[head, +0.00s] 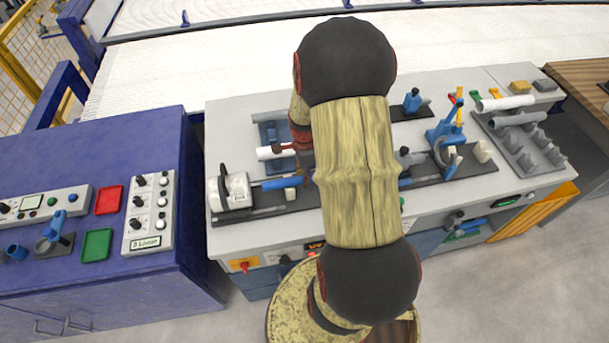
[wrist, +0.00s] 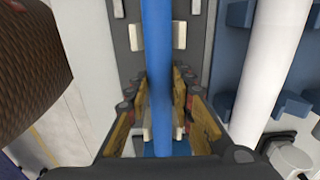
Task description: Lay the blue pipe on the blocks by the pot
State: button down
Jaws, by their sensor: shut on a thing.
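The blue pipe (head: 282,183) lies level over a dark plate on the grey bench, its left end close to the white pot (head: 236,191). My arm hides its middle in the head view. In the wrist view the blue pipe (wrist: 158,50) runs lengthwise between the fingers of my gripper (wrist: 160,112), which is shut on it. Pale blocks (wrist: 151,36) on the dark plate show under and beside the pipe. I cannot tell whether the pipe touches them.
A white pipe (head: 276,153) lies on a blue rack (head: 270,130) behind the blue pipe; it is close to my gripper in the wrist view (wrist: 270,70). A blue clamp stand (head: 447,132) and a grey pipe rack (head: 541,152) stand to the right. A blue cabinet (head: 90,145) is at left.

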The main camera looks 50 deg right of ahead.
jog(key=c, duration=1.5)
grip_release()
jog(key=shift+o, duration=0.2)
jog(key=shift+r, duration=0.1)
notch_tip(320, 180, up, 12)
